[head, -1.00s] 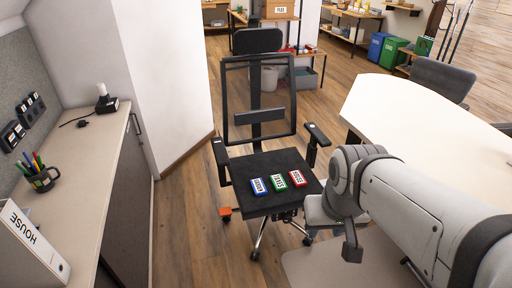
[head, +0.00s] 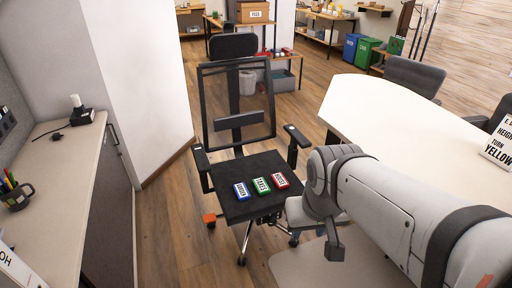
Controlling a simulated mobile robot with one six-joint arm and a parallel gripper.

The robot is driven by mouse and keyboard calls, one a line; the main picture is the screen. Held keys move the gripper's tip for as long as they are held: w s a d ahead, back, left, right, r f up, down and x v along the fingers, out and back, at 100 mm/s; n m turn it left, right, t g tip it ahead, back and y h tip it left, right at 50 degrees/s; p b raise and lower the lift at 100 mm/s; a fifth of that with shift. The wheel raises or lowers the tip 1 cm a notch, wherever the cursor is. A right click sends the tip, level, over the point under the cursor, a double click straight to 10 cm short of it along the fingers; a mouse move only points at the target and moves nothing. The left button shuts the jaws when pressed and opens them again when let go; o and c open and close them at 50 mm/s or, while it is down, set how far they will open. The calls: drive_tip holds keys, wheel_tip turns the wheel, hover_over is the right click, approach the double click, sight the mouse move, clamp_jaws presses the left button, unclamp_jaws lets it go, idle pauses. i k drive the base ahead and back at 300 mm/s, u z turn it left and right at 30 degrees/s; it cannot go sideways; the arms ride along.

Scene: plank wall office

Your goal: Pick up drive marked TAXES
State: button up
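Three small drives lie flat in a row on the black seat of an office chair (head: 270,205). The middle one is green with a white label that seems to read TAXES (head: 261,185). A blue drive (head: 241,190) lies to its left and a red drive (head: 280,180) to its right; their labels are too small to read surely. My arm reaches in from the right, and its end, with a dark part hanging down (head: 334,242), is right of and nearer than the drives, apart from them. My gripper's fingers cannot be made out.
The chair's armrests (head: 297,136) and mesh back stand around the seat. A white table (head: 410,120) is on the right, with a sign (head: 498,145). A counter (head: 70,190) with a pen cup (head: 16,193) is on the left. Bare wood floor (head: 175,225) lies between counter and chair.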

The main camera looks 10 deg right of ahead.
sight(261, 187)
drive_tip(key=z, duration=1.3)
drive_tip(key=i, duration=1.85)
drive_tip(key=u, duration=2.5)
drive_tip(key=i, duration=0.3)
drive_tip(key=z, duration=0.15)
